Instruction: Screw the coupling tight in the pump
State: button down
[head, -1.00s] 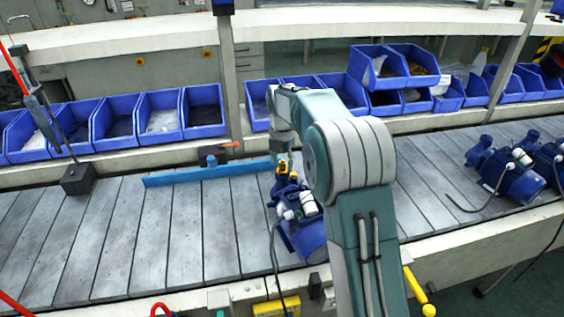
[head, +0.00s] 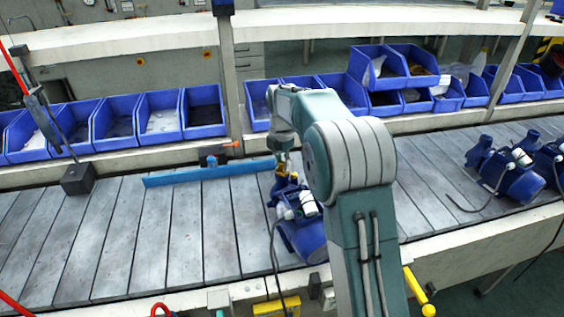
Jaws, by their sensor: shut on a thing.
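The blue pump (head: 302,238) stands on the slatted conveyor near its front edge, just left of my arm. The small brass-yellow coupling (head: 286,182) is at the top of the pump, on its far side. My gripper (head: 282,167) points down over that spot and is shut on the coupling. The fingers are small and partly blend with the yellow parts, so the thread and how deep the coupling sits cannot be made out.
A blue bar (head: 208,173) lies along the conveyor's far side, left of the gripper. More blue pumps (head: 505,175) stand at the right. Blue bins (head: 160,115) line the shelf behind. A black block (head: 77,179) stands at left. The left slats are clear.

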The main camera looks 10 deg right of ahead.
jog(key=shift+f, duration=0.1)
jog(key=m, duration=0.3)
jog(key=shift+m, duration=0.3)
jog(key=shift+m, duration=1.6)
jog(key=m, duration=0.3)
jog(key=shift+m, duration=0.3)
jog(key=c, duration=0.5)
grip_release()
jog(key=shift+c, duration=0.2)
